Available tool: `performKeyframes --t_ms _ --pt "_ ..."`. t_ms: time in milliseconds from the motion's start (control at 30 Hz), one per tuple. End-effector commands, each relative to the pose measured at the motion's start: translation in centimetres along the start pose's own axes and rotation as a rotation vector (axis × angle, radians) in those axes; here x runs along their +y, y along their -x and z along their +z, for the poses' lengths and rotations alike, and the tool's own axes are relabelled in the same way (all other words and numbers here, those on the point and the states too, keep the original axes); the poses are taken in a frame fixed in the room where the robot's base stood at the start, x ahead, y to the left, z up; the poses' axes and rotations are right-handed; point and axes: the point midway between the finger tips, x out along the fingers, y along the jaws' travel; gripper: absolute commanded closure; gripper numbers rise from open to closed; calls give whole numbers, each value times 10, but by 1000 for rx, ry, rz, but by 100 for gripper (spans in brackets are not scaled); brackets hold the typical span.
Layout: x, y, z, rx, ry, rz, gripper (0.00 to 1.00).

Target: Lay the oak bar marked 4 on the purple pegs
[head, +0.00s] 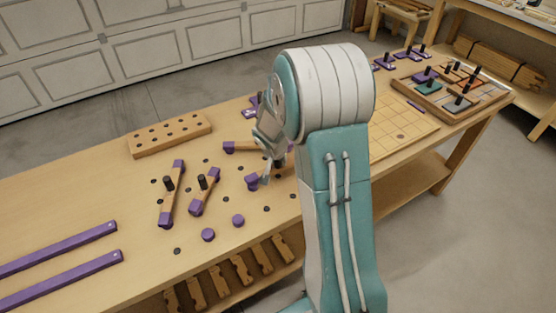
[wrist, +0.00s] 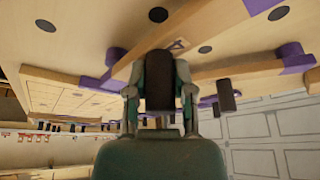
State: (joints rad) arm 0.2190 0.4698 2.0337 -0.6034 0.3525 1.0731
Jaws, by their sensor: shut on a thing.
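My gripper (head: 270,172) is shut on the black upright handle (wrist: 159,82) of an oak bar (wrist: 208,30). A dark mark, probably the 4, shows on the bar beside the handle in the wrist view. Purple shows at both ends of this bar; one purple end (head: 252,182) shows left of my gripper in the head view. The bar is low over the bench, and I cannot tell whether it touches what is under it. My arm hides part of the bar in the head view. Two round purple pegs (head: 208,235) (head: 238,220) stand bare near the front edge.
Two purple-ended bars with black handles (head: 172,192) (head: 205,190) lie to the left. Another bar (head: 243,147) lies just behind my gripper. A drilled oak block (head: 170,135) stands at the back. Long purple strips (head: 60,250) lie front left. The bench (head: 100,205) is clear between.

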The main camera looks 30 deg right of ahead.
Motion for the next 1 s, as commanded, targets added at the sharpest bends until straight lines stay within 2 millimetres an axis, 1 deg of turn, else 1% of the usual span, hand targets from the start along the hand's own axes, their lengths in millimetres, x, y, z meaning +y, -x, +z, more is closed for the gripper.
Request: performKeyframes --t_ms 267,700,1000 --pt "0 0 0 0 0 0 100" --pt "0 -9 4 0 0 0 100" --pt "0 -9 4 0 0 0 100"
